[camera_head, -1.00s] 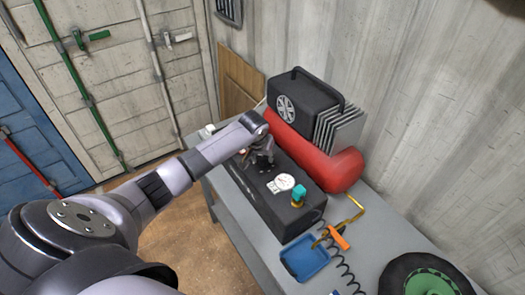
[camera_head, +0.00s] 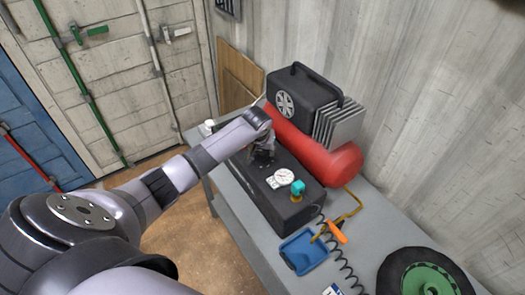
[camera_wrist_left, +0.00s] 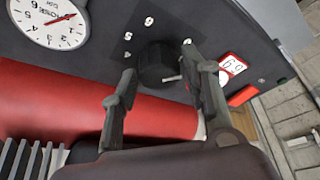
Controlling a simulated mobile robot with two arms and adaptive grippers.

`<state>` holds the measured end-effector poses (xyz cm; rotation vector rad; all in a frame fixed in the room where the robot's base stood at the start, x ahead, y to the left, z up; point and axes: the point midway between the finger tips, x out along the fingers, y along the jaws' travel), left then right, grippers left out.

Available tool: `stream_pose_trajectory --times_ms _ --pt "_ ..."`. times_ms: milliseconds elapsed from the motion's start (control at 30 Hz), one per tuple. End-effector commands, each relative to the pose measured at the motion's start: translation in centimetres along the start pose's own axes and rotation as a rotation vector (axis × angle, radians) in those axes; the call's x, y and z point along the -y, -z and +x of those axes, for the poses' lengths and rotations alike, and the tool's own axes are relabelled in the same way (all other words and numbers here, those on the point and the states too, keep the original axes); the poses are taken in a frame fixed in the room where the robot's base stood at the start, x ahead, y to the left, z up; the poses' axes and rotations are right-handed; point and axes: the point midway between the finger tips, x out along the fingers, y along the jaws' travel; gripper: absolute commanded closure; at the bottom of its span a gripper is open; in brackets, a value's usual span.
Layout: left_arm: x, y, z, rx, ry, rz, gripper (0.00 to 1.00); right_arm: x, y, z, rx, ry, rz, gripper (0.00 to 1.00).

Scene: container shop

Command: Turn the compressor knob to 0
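The compressor (camera_head: 310,140) stands on a grey workbench, with a red tank and a black control panel box. Its black round knob (camera_wrist_left: 157,60) shows in the left wrist view, with white digits on the panel around it and a small pale mark at its lower right. My left gripper (camera_wrist_left: 160,68) is open, with one finger on each side of the knob. Whether the fingers touch it I cannot tell. In the head view my left gripper (camera_head: 262,156) is over the panel's far end and hides the knob. My right gripper is not in view.
A white gauge (camera_wrist_left: 48,18) with a red needle and a red-framed label (camera_wrist_left: 232,65) are near the knob. A teal fitting (camera_head: 298,187) stands on the panel. A blue tray (camera_head: 303,252), coiled hose and wheel (camera_head: 425,278) lie on the bench.

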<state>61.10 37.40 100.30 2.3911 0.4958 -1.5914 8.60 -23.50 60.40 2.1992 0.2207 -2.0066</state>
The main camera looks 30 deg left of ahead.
Motion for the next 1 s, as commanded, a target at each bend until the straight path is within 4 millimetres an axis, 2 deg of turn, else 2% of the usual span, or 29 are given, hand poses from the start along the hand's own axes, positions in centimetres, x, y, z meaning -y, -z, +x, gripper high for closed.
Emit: stream_pose_trajectory --times_ms 133,433,567,667,1000 --pt "0.0 -0.1 0.1 0.002 0.000 0.001 0.46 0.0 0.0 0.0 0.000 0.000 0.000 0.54" --pt "0.0 -0.1 0.0 0.003 0.000 0.002 0.46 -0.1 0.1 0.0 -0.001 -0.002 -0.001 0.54" --pt "0.0 -0.1 -0.9 0.002 0.000 0.002 0.46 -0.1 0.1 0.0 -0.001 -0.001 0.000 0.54" --pt "-0.1 -0.1 -2.3 0.001 -0.002 0.003 0.46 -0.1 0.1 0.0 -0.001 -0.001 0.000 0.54" --pt "0.0 -0.1 -9.1 0.000 -0.001 0.003 0.46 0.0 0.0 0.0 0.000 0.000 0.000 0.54"
